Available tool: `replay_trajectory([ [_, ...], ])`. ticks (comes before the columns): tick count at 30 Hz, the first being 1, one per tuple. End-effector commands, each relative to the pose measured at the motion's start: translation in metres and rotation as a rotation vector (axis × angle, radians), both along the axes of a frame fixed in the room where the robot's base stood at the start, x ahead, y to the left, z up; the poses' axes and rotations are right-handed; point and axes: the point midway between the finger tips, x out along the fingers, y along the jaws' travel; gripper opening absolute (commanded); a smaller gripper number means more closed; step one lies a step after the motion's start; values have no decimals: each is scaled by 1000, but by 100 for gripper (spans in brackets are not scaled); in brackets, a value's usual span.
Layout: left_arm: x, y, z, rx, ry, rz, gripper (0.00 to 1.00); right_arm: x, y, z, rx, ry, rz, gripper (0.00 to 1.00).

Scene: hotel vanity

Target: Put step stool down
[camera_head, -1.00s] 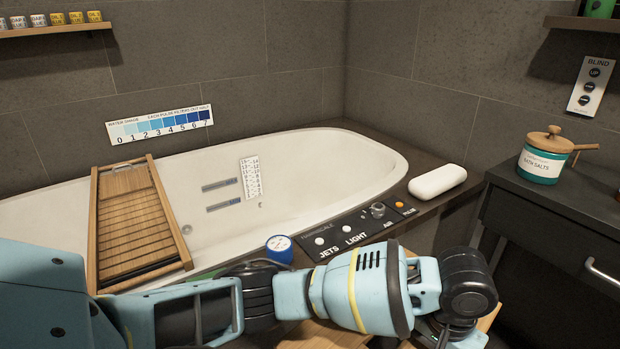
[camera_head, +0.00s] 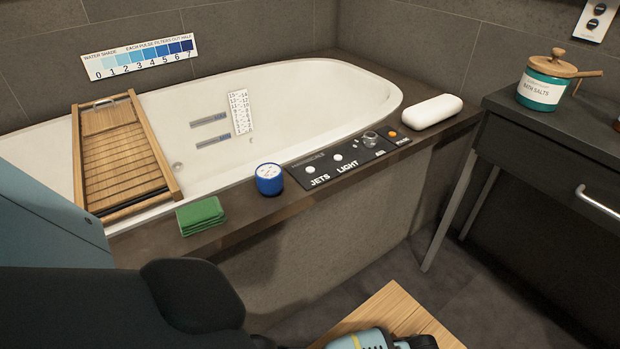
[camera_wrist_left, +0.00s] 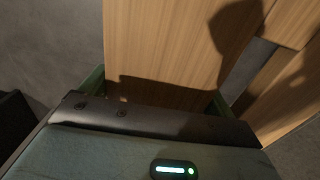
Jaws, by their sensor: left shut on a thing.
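The step stool (camera_head: 385,312) is light wood, with its top partly in view at the bottom of the head view. Its lower part is cut off there, so I cannot tell whether it touches the floor. In the left wrist view, its wooden panels (camera_wrist_left: 165,45) fill much of the picture. My left gripper (camera_wrist_left: 157,95) is shut on the stool, with green finger edges at either side of a wooden panel. My right gripper is in neither view.
The bathtub (camera_head: 285,105) has a dark ledge with a blue round container (camera_head: 269,179), green cloth (camera_head: 201,216) and control panel (camera_head: 345,160). A dark vanity (camera_head: 560,135) stands right. Dark floor (camera_head: 440,285) lies clear between the tub side and vanity.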

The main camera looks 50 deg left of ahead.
Motion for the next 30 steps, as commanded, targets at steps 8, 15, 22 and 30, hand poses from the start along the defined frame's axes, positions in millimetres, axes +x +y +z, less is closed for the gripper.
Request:
replay_trajectory([
  [8,-15,-9,-17,0,-8,-37,18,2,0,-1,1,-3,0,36],
  [15,-15,-9,-17,0,-8,-37,18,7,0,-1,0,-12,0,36],
  [22,-17,-5,-17,1,-8,-36,18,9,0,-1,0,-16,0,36],
  [30,-34,36,-22,4,-6,-35,18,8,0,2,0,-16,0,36],
])
